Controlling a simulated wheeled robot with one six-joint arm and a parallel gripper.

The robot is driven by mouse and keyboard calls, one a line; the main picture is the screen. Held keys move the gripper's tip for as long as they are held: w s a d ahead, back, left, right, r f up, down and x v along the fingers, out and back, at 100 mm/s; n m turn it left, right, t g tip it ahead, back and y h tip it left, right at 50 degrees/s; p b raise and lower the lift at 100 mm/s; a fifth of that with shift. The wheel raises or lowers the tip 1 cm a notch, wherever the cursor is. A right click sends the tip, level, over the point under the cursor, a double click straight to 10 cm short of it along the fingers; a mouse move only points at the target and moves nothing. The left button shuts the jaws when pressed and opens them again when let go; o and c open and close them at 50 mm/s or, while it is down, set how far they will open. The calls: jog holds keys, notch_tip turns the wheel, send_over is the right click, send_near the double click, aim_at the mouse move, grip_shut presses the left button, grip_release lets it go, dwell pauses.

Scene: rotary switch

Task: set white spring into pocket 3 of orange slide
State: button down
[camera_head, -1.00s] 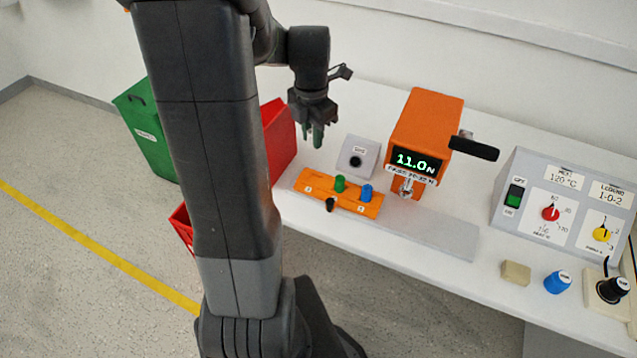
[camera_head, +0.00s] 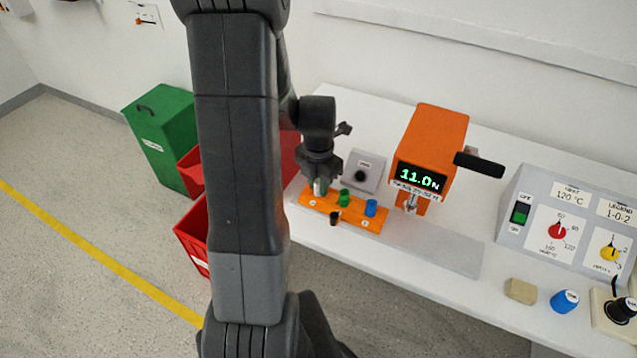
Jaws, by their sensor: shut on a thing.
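The orange slide (camera_head: 352,222) lies on the grey rail on the bench. A green piece (camera_head: 344,197) stands near its middle and a blue piece (camera_head: 371,208) near its right end. My gripper (camera_head: 319,187) points down just over the left end of the slide. It is shut on a small pale piece, which looks like the white spring; the fingers hide most of it. I cannot tell whether the piece touches the slide or sits in a pocket. The pocket under the gripper is hidden.
An orange press (camera_head: 431,145) with a black lever (camera_head: 479,165) and an 11.0 N display stands right of the slide. A grey button box (camera_head: 366,169) is close behind my gripper. A control panel (camera_head: 562,215) is at the right. Red bins (camera_head: 190,232) stand at the left.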

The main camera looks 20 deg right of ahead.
jog(key=shift+f, duration=0.2)
jog(key=c, duration=1.2)
grip_release()
jog(key=shift+c, duration=0.2)
jog(key=shift+r, duration=0.15)
notch_tip(320, 180, up, 12)
notch_tip(320, 180, down, 13)
jog(key=shift+r+b, duration=0.1)
jog(key=shift+b, duration=0.25)
jog(key=shift+r+p, duration=0.3)
jog(key=shift+r, duration=1.8)
